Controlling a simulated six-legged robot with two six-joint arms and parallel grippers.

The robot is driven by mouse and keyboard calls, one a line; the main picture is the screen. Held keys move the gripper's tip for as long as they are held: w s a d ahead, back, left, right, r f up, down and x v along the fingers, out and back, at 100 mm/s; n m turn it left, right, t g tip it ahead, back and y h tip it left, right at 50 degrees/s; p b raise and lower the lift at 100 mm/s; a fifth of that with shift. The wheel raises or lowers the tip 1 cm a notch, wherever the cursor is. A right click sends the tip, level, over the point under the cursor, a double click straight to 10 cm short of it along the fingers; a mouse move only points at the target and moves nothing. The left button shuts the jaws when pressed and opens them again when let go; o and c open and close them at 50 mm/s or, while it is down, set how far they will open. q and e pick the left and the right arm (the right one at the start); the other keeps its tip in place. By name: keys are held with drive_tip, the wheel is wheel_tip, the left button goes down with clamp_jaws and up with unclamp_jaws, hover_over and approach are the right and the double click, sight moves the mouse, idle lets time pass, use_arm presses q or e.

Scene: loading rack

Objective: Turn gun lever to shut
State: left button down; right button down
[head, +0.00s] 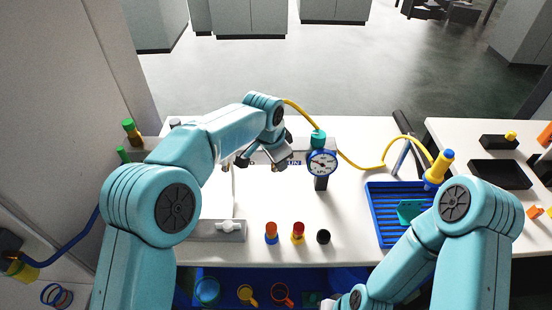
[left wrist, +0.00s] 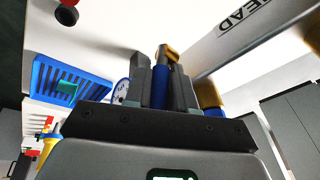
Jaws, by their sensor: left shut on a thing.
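In the head view my left gripper (head: 262,162) is over the panel at the back of the white bench, just left of the gauge (head: 321,162). The panel's lettering (head: 295,163) is mostly hidden by the gripper. In the left wrist view the gripper's two dark fingers (left wrist: 163,88) are shut on a blue lever (left wrist: 159,85) with a brass-coloured part (left wrist: 169,52) beside it. The lever's full angle is hidden by the fingers. My right gripper (head: 346,300) is at the bottom edge of the head view, partly cut off; its jaws are unclear.
A yellow hose (head: 297,112) runs to the teal fitting above the gauge. A blue slatted tray (head: 375,215) holds a teal piece (head: 409,211). Several small capped parts (head: 298,232) stand at the bench front. A yellow and blue nozzle (head: 438,168) stands at the right.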

use_arm(q)
drive_tip(key=shift+d+f+m+y, duration=0.1)
drive_tip(key=shift+d+y, duration=0.2)
drive_tip(key=shift+y, duration=0.55)
drive_tip(key=shift+d+f+m+y, duration=0.1)
drive_tip(key=shift+d+y, duration=0.2)
drive_tip(key=shift+y, duration=0.5)
drive_tip(key=shift+d+f+m+y, duration=0.1)
drive_tip(key=shift+d+y, duration=0.2)
drive_tip(key=shift+y, duration=0.55)
drive_tip(key=c, duration=1)
unclamp_jaws()
drive_tip(key=shift+f, duration=0.1)
drive_tip(key=shift+c, duration=0.2)
